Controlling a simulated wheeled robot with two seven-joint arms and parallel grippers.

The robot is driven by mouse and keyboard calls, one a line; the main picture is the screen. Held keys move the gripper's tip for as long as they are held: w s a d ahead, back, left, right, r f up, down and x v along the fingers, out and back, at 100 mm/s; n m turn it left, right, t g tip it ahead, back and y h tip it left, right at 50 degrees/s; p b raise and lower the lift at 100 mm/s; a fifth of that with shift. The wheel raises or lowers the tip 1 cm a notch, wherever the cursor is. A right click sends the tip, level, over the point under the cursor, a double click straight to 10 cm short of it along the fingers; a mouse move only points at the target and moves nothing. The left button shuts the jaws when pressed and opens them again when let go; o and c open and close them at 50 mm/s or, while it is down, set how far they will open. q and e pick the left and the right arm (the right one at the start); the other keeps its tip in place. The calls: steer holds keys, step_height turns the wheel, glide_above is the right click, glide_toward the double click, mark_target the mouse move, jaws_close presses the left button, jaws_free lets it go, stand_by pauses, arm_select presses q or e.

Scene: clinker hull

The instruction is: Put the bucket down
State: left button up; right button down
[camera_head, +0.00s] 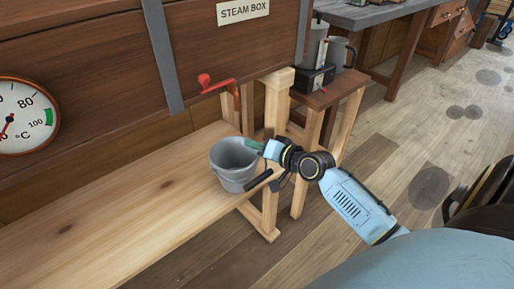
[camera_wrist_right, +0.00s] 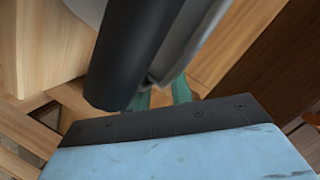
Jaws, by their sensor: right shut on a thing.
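The grey metal bucket (camera_head: 233,166) is upright at the right end of a long wooden bench (camera_head: 110,215) under the steam box. I cannot tell whether its base touches the bench. My right gripper (camera_head: 262,163) is at the bucket's right side, shut on it. A dark handle-like bar sticks out below the gripper. In the right wrist view the bucket's grey wall (camera_wrist_right: 190,40) shows at the top, partly hidden by a black cylinder, with green fingertips (camera_wrist_right: 160,97) close against it. My left gripper is not in view.
The steam box (camera_head: 240,40) with a red valve (camera_head: 217,84) hangs above the bench. A round temperature gauge (camera_head: 20,115) is at the left. A small wooden stand (camera_head: 335,92) holds a burner and metal pots behind the gripper. The bench left of the bucket is clear.

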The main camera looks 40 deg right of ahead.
steer(key=c, duration=1.2)
jaws_free()
steer(key=shift+c, duration=0.2)
steer(key=shift+s+d, duration=0.1)
steer(key=shift+s, duration=0.2)
steer(key=p+v, duration=0.3)
steer(key=v, duration=0.8)
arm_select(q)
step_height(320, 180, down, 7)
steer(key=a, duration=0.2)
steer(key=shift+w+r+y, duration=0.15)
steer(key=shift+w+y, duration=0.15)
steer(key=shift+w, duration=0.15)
arm_select(e)
steer(key=s+a+f+n+g+h, duration=0.2)
steer(key=s+a+f+n+g, duration=0.2)
steer(key=f, duration=0.5)
steer(key=s+a+f+n+g+h, duration=0.1)
steer(key=s+a+f+n+g, duration=0.4)
steer(key=s+a+f+g, duration=0.2)
steer(key=s+a+f, duration=0.2)
steer(key=s, duration=0.2)
steer(key=shift+s+f+g+h, duration=0.2)
steer(key=shift+f+g+h, duration=0.1)
steer(key=shift+f+h, duration=0.1)
